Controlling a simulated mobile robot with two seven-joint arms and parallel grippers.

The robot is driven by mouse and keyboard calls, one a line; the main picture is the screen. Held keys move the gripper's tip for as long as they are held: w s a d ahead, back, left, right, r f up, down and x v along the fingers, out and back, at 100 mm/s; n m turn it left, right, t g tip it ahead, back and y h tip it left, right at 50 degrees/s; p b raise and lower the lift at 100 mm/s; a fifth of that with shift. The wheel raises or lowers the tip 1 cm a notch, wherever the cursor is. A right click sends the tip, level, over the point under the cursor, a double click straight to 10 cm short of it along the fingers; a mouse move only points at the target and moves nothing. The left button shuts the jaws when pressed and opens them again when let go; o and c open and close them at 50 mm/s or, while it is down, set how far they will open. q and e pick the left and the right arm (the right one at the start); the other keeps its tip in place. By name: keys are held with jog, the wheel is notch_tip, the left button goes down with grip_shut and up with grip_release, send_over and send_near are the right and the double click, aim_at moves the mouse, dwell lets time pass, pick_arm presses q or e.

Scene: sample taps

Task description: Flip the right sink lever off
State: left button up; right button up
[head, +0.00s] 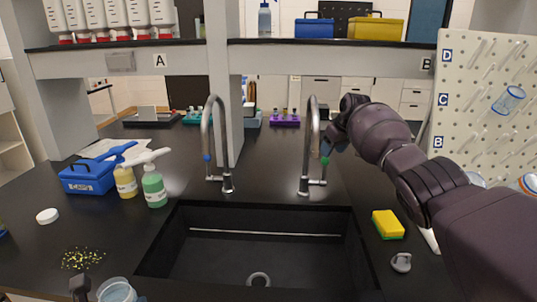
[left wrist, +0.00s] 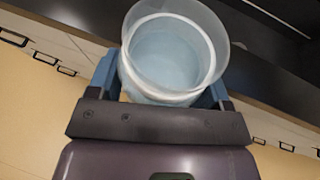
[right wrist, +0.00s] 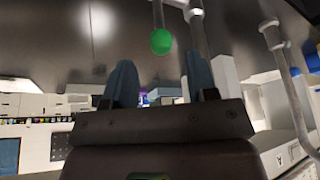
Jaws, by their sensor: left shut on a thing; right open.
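The right sink tap (head: 312,135) is a grey gooseneck behind the sink's right half. Its lever has a green tip (head: 325,160) standing up on the right of the tap's base. My right gripper (head: 333,143) is open close to the green tip. In the right wrist view, the green tip (right wrist: 161,41) shows between the open fingers (right wrist: 162,82), beyond their ends; contact cannot be told. My left gripper (head: 84,287) is shut on a translucent cup (head: 116,291), low at the front left. The cup (left wrist: 172,55) fills the jaws in the left wrist view.
The left tap (head: 210,130) has a blue lever tip. The black sink (head: 262,243) lies in front. A yellow-green sponge (head: 388,224) and a grey stopper (head: 401,262) lie right of it. Soap bottles (head: 154,187) and a blue box (head: 88,178) stand left. A shelf (head: 330,57) spans above.

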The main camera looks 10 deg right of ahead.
pick_arm(q)
jog(key=shift+r+p, duration=0.5)
jog(key=shift+r, duration=0.6)
pick_arm(e)
jog(key=shift+v, duration=2.15)
pick_arm(q)
jog(key=shift+w, duration=0.1)
